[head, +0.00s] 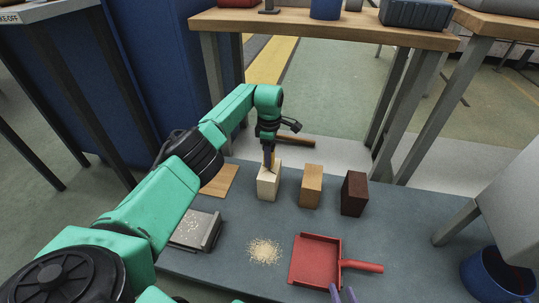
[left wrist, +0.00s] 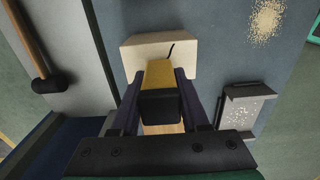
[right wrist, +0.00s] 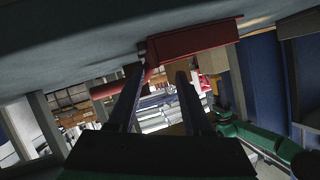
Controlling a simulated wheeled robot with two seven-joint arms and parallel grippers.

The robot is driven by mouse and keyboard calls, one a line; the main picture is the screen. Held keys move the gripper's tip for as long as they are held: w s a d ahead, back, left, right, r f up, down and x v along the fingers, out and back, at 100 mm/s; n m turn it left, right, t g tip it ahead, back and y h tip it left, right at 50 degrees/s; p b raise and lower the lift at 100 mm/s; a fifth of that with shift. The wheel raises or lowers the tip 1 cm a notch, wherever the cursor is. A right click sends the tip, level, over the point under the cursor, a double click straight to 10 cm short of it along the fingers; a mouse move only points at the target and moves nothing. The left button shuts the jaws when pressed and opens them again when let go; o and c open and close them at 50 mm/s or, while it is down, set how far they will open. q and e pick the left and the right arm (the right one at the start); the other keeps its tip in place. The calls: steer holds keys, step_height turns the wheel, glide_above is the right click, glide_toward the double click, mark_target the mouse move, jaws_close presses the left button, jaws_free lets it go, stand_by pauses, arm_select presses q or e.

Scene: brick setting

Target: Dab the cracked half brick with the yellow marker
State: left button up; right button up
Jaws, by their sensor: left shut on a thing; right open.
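The cracked half brick (head: 268,188) is cream coloured and stands on the grey-blue mat (head: 235,262). In the left wrist view the brick (left wrist: 143,57) shows a dark crack line on its face. My left gripper (head: 269,157) is shut on the yellow marker (left wrist: 158,73), which has a black end and points down at the brick. The marker's tip is at the brick's top; I cannot tell whether it touches. My right gripper (head: 343,294) is open and empty at the bottom edge of the head view. Its fingers (right wrist: 160,95) show apart in the right wrist view.
A tan brick (head: 311,187) and a dark brown brick (head: 354,194) stand to the right. A red dustpan (head: 315,262) lies near my right gripper. A crumb pile (head: 265,251), a grey tray (head: 211,235), a wooden board (head: 219,181) and a hammer (head: 296,141) lie around.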

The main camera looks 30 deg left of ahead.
arm_select(q)
steer(key=shift+f+b, duration=0.55)
steer(key=shift+b, duration=0.15)
arm_select(e)
steer(key=shift+f, duration=0.6)
stand_by(1.2)
steer(key=shift+r, duration=0.1)
arm_select(q)
step_height(320, 180, up, 7)
steer(key=p, duration=0.5)
steer(key=shift+r+p, duration=0.1)
steer(key=shift+p, duration=0.3)
arm_select(e)
step_height(320, 180, up, 5)
steer(key=shift+r, duration=0.15)
